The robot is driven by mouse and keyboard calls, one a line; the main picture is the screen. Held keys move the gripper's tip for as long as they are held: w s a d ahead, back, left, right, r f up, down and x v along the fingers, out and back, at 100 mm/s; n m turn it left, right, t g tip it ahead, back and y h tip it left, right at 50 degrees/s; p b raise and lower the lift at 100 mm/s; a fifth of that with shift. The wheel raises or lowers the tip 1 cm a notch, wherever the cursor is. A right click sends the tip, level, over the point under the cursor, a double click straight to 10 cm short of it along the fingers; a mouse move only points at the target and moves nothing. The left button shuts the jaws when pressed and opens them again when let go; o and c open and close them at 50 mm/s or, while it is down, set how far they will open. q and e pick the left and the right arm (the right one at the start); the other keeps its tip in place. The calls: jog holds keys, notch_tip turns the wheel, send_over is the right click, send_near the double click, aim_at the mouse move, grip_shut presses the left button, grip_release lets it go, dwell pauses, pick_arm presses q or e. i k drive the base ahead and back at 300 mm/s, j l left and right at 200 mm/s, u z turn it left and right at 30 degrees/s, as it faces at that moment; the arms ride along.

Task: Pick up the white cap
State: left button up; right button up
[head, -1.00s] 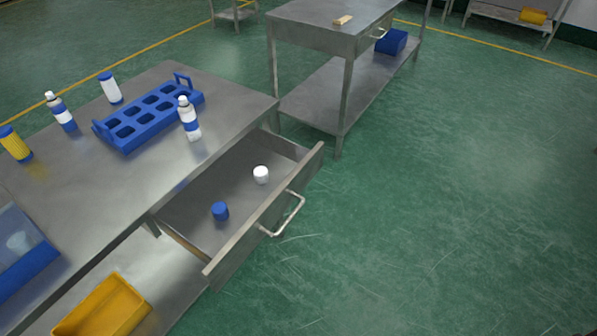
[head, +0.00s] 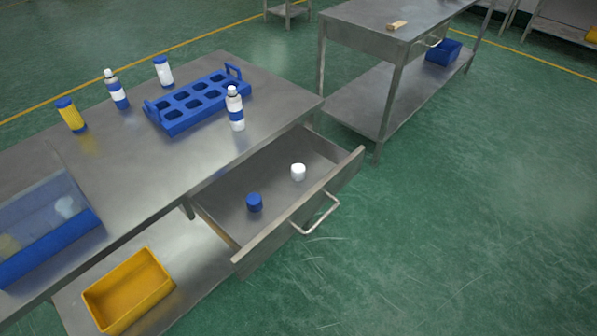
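The white cap (head: 298,172) stands in the open metal drawer (head: 264,227), towards its far right end. A blue cap (head: 254,203) stands in the same drawer, nearer and to the left of the white one, with a gap between them. The drawer is pulled out from under the steel table (head: 130,160) and has a curved handle on its front. Neither of my grippers shows in the head view.
On the table stand a blue rack (head: 160,118), several bottles and cans, and a clear-fronted blue bin (head: 50,250). A yellow bin (head: 128,290) sits on the lower shelf. A second steel table (head: 370,28) stands behind. Green floor to the right is clear.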

aim_at(297, 170)
jog(key=i+l, duration=0.2)
jog(key=l, duration=0.15)
jog(key=i+l+u, duration=0.4)
jog(key=l, duration=0.25)
jog(key=l+u, duration=0.2)
jog(key=l, duration=0.15)
jog(key=i+l+u, duration=0.2)
jog(key=l, duration=0.2)
jog(key=k, duration=0.1)
